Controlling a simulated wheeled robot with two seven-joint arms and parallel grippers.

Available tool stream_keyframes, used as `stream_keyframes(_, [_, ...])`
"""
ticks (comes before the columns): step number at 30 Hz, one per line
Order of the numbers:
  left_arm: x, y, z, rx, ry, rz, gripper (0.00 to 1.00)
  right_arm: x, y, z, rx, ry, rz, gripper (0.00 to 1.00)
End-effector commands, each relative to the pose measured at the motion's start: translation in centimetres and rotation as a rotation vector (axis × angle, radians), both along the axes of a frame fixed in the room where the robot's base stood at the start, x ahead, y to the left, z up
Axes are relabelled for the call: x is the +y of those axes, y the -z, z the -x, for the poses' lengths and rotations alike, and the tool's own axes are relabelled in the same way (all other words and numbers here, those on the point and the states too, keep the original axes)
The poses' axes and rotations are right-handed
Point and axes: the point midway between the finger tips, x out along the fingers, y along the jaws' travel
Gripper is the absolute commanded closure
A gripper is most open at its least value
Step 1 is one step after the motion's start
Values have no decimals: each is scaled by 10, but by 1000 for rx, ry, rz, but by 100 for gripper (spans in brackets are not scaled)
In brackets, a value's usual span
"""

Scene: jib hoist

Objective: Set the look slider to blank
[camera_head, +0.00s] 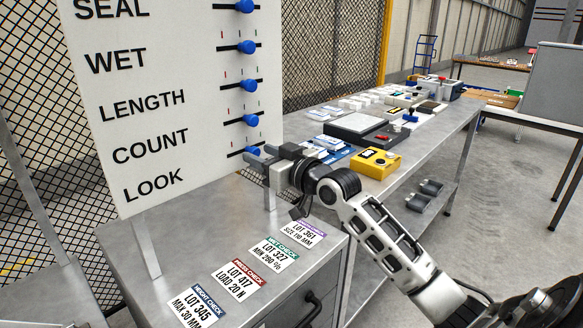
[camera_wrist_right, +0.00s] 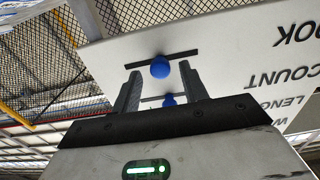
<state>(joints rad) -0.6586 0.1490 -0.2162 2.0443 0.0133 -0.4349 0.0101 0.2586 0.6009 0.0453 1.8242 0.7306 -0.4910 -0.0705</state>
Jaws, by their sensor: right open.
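A white upright board (camera_head: 110,95) carries rows of black labels: SEAL, WET, LENGTH, COUNT and LOOK. The LOOK slider's blue knob (camera_head: 252,151) is the lowest, near the middle of its dark slot. My right gripper (camera_head: 268,157) is open at this knob, its fingers reaching toward the board. In the right wrist view, the LOOK knob (camera_wrist_right: 160,68) shows between the two fingertips, with a gap on each side. The COUNT knob (camera_wrist_right: 169,99) shows below it. No positions marked blank are readable by the LOOK slot. My left gripper is not in view.
The COUNT knob (camera_head: 250,120) sits close above. Several lot cards (camera_head: 239,279) lie on the metal bench below the board. A yellow device (camera_head: 375,163) and a dark-edged scale (camera_head: 355,128) stand on the bench to the right. Wire mesh fencing (camera_head: 330,50) is behind.

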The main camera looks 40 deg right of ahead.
Motion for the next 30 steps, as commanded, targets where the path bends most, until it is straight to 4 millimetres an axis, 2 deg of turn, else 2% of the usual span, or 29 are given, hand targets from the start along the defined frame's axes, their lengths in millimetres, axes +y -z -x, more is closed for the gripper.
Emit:
stream_keyframes(9, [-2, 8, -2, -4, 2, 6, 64, -10, 4, 71, 4, -2, 6, 56])
stream_keyframes(15, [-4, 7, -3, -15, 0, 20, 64, -17, 4, 110, 6, -2, 2, 56])
stream_keyframes(21, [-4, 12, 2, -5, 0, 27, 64, -21, 2, 134, 3, 0, 0, 56])
stream_keyframes(30, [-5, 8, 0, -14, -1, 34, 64, -22, 0, 144, 1, -1, 0, 56])
